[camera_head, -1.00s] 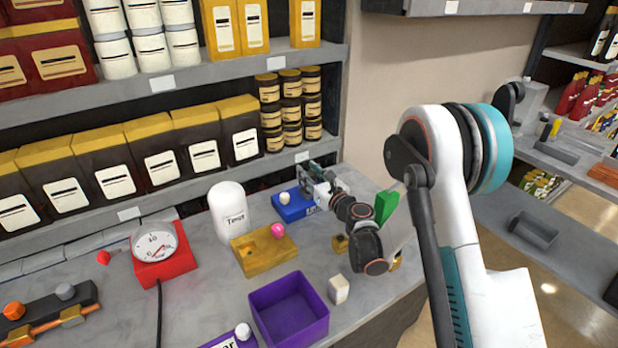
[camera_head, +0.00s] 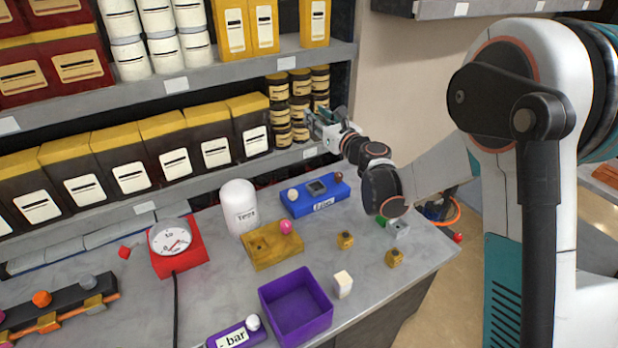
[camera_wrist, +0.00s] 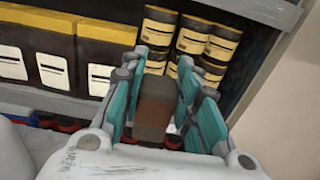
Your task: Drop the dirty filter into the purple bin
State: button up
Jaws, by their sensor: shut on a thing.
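The dirty filter shows as a dark grey-brown block (camera_wrist: 155,105) between the teal fingers of my gripper (camera_wrist: 160,80) in the wrist view. My gripper (camera_head: 322,126) is shut on it and holds it in the air above and behind the blue pump block (camera_head: 297,208), in front of the shelf jars. The filter is too small to make out in the head view. The purple bin (camera_head: 272,312) stands open near the table's front edge, below and left of my gripper. Its visible inside looks empty.
A white block (camera_head: 343,286) stands right of the bin. A yellow block with a pink knob (camera_head: 270,248), a white bottle (camera_head: 239,207) and a red gauge (camera_head: 175,245) stand behind and left. Small brass pieces (camera_head: 394,258) lie at right. The shelf edge is close behind my gripper.

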aim_at(303, 314)
jog(key=k+u, duration=0.2)
jog(key=k, duration=0.25)
jog(key=k+j+u, duration=0.15)
jog(key=k, duration=0.3)
jog(key=k+j+u, duration=0.2)
jog(key=k, duration=0.25)
